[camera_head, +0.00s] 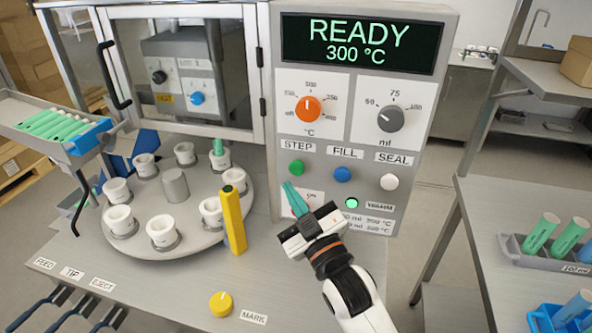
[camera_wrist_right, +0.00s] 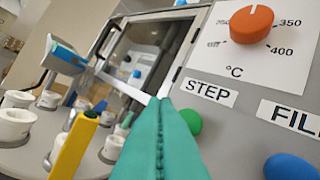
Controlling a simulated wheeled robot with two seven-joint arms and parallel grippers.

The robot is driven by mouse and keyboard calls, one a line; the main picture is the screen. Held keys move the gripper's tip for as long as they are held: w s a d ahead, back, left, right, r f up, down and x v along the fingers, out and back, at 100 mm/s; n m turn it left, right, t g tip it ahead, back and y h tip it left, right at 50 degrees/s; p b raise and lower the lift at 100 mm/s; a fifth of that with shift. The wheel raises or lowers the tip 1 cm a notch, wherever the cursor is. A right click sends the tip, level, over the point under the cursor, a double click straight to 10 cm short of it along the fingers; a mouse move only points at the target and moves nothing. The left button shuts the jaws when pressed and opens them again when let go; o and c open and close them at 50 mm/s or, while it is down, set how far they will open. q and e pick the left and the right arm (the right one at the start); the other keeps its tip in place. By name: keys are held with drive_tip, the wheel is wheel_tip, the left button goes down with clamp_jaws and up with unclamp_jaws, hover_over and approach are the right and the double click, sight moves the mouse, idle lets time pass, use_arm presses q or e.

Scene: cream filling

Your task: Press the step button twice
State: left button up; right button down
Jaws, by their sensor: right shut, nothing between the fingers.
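The green STEP button (camera_head: 296,168) is on the grey control panel under its STEP label, left of the blue FILL button (camera_head: 342,174). My right gripper (camera_head: 288,186) is shut and empty, its teal fingertips just below the STEP button in the head view. In the right wrist view the shut fingers (camera_wrist_right: 161,102) point up, and the STEP button (camera_wrist_right: 191,121) shows just right of them, partly hidden behind them. I see no clear contact between fingertips and button. My left gripper is not in view.
A white SEAL button (camera_head: 389,182) is farther right. The display (camera_head: 362,45) reads READY 300 °C. A round turntable (camera_head: 145,190) with several white cups and a yellow post (camera_head: 233,220) stand left of my right gripper. A yellow MARK knob (camera_head: 221,304) is in front.

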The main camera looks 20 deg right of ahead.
sight(297, 168)
drive_tip(key=shift+w+d, duration=0.45)
drive_tip(key=shift+w, duration=0.2)
drive_tip(key=shift+w+d, duration=0.45)
drive_tip(key=shift+w, duration=0.15)
idle(1.2)
drive_tip(key=shift+w+d+p, duration=0.2)
drive_tip(key=shift+w+p, duration=0.15)
drive_tip(key=shift+p, duration=0.05)
